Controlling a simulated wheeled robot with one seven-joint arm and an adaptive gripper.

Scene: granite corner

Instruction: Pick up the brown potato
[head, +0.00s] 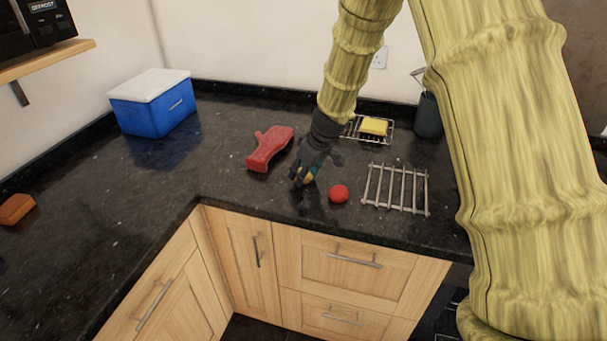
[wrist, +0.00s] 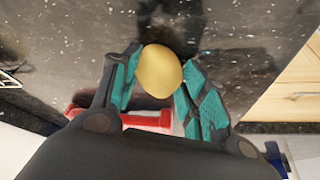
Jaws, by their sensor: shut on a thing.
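The brown potato (wrist: 160,71) shows in the wrist view as a smooth yellow-brown oval between the two teal finger pads. My gripper (wrist: 158,85) is shut on it, with a pad against each side. In the head view my gripper (head: 303,177) points down over the dark counter, between the red oven mitt and the red ball. Only a small yellowish part of the potato (head: 308,176) shows there, the rest hidden by the fingers. I cannot tell for sure whether the potato is clear of the counter.
A red oven mitt (head: 269,149) lies left of my gripper. A red ball (head: 338,194) and a metal rack (head: 396,189) are to the right. Behind are a yellow sponge (head: 373,126) on a wire holder and a dark utensil pot (head: 428,115). A blue cooler (head: 152,103) stands left.

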